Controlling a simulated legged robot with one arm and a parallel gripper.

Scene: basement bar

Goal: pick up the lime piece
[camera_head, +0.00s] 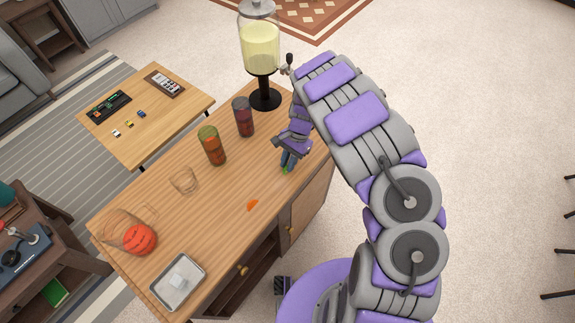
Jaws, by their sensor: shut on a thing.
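The lime piece (285,170) is a small green bit at the tip of my gripper (287,163). My gripper points down over the right part of the wooden cabinet top (225,185), near its right edge. It is shut on the lime piece, and the fingers hide most of it. I cannot tell whether the lime touches the wood.
An orange piece (252,205) lies left of and nearer than the gripper. Two drink glasses (243,117) (212,146), an empty glass (184,181), a drink dispenser (261,50), a metal tray (165,296) and a red ball-like object (140,239) stand on the top.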

